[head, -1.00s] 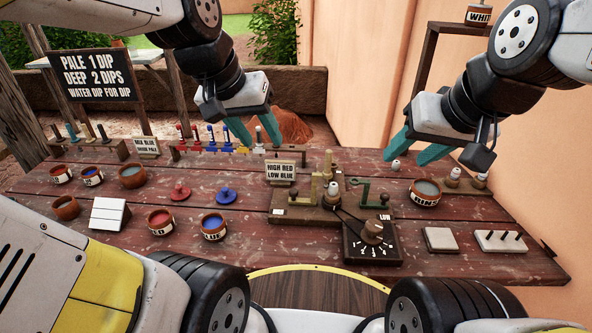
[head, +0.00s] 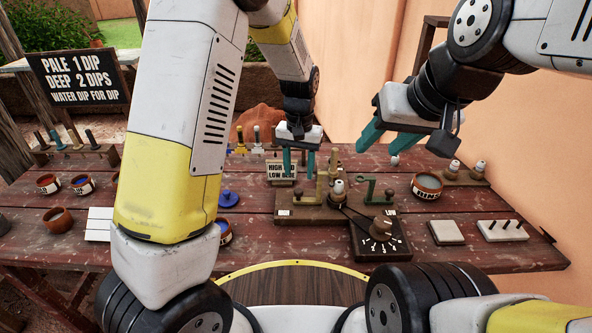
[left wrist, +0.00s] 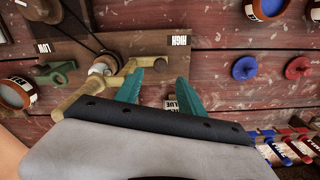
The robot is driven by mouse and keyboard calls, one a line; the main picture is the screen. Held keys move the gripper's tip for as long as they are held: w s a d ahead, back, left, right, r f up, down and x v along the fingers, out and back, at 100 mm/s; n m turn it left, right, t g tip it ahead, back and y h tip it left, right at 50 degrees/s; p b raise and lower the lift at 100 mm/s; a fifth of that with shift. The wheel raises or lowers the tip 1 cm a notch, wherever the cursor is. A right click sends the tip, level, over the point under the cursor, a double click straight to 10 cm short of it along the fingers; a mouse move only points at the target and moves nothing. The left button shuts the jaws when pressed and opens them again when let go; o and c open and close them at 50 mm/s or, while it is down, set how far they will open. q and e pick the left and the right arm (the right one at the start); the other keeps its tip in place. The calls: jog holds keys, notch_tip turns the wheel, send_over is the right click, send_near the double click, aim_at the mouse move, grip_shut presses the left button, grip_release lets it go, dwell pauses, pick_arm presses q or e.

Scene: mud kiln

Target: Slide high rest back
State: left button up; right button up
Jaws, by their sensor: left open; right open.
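The high rest (head: 321,191) is a brass-coloured upright piece on the left of a wooden stand (head: 306,214). My left gripper (head: 298,170) is open and points down behind the stand, by the sign card (head: 281,172). Its left finger in the left wrist view is close beside the rest's end; contact is unclear. My right gripper (head: 379,148) is open and empty, above the back right.
A dial box (head: 379,238) stands in front of the stand. A labelled bowl (head: 426,186) and white-topped pegs are to the right. My left arm hides much of the left table, with small bowls and a blue lid (head: 228,198).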

aim_at(299, 190)
pick_arm(q)
notch_tip(299, 190, down, 7)
jog(key=shift+r, duration=0.2)
grip_shut()
dwell(1.5)
